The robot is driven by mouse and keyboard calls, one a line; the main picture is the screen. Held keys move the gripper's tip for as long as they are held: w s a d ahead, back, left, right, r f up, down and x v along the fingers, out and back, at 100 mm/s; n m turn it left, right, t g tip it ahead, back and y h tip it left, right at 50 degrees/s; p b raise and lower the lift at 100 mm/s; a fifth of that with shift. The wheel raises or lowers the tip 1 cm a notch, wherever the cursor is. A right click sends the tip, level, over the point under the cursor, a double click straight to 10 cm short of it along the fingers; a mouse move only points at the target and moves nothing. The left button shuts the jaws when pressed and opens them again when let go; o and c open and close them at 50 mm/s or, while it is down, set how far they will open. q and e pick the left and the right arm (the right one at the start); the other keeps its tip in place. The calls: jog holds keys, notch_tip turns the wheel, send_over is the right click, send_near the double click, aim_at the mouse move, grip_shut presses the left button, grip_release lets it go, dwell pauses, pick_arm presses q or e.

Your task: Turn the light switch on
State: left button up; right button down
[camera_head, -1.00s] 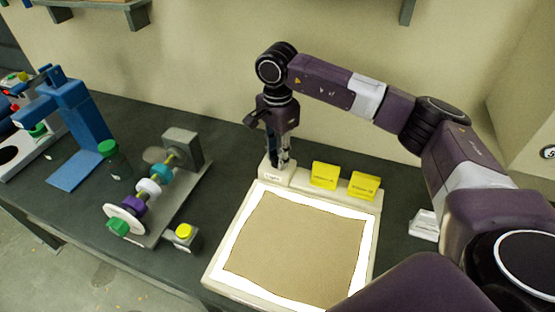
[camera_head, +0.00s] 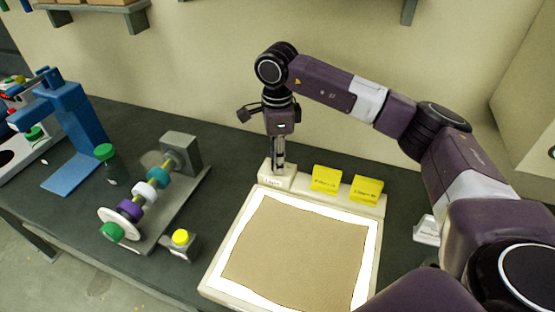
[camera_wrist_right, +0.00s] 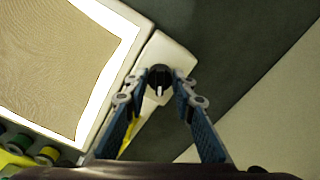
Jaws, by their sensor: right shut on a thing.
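The light switch is a dark round knob (camera_wrist_right: 160,79) with a pale mark, on a small cream box (camera_head: 270,180) at the back left corner of the light panel (camera_head: 212,283). The panel's white border is bright around a tan sheet. My right gripper (camera_head: 279,170) points straight down at the box. In the right wrist view its fingertips (camera_wrist_right: 160,91) are on either side of the knob and shut on it. In the head view the gripper hides the knob. My left gripper is not in view.
Two yellow blocks (camera_head: 326,178) (camera_head: 366,189) stand along the panel's back edge. Left are a shaft assembly with coloured discs (camera_head: 150,195), a yellow button box (camera_head: 180,240), a green-capped bottle (camera_head: 106,153) and a blue stand (camera_head: 75,120). The wall is close behind.

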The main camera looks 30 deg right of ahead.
jog(key=shift+w+r, duration=0.1)
jog(key=c, duration=1.6)
grip_release()
notch_tip(320, 180, up, 12)
